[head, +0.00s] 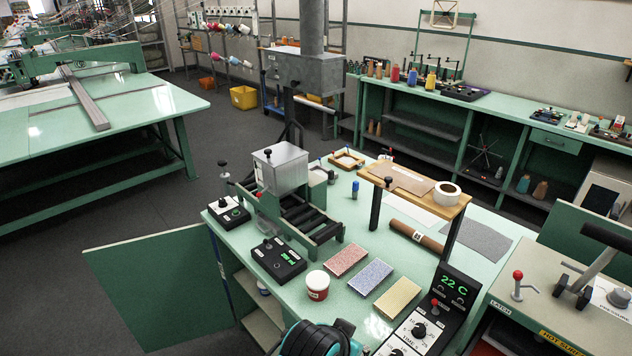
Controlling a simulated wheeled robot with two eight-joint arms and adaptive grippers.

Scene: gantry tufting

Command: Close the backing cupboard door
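A flat green door (155,285) stands wide open at the lower left, sticking out to the left from the near left corner of the mint-green workbench (345,255). I take it to be the backing cupboard door. Its right edge meets the bench near the cupboard opening. No handle can be made out on the door.
The grey floor (135,225) left of the door is clear. The bench holds control boxes (278,258), a red-white tub (317,286) and patterned blocks (346,260). A teal-and-black object (318,340) is cut by the bottom edge. A large table (100,110) stands at the left.

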